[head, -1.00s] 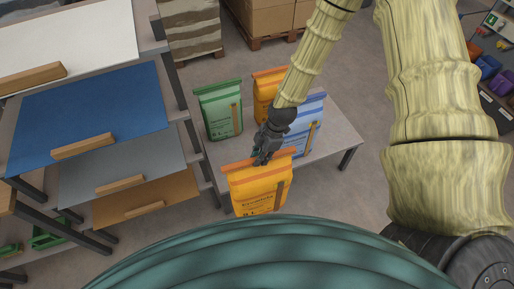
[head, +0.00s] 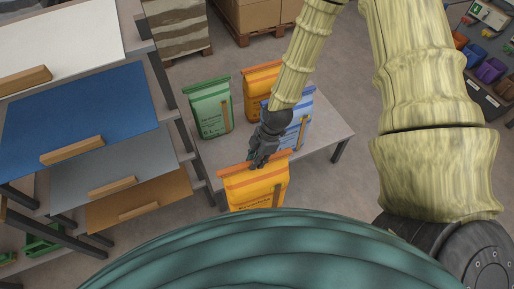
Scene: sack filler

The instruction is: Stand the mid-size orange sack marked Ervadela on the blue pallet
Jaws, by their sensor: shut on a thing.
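My gripper (head: 259,157) is shut on the top edge of an orange sack (head: 256,187) in the head view. The sack is upright, with a darker orange top band and dark print that is too small to read surely. My own green body hides its lower part, so I cannot tell whether its base touches the table. A second orange sack (head: 262,88) stands at the back of the table, partly behind my arm. A large blue panel (head: 80,115) with a wooden bar lies on the rack at left; I see no certain blue pallet.
A green sack (head: 210,108) and a blue sack (head: 299,122) stand on the grey table (head: 328,130), close to my gripper. The rack at left also holds white, grey and brown panels. Boxes on a wooden pallet (head: 246,38) stand behind. Floor right of the table is clear.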

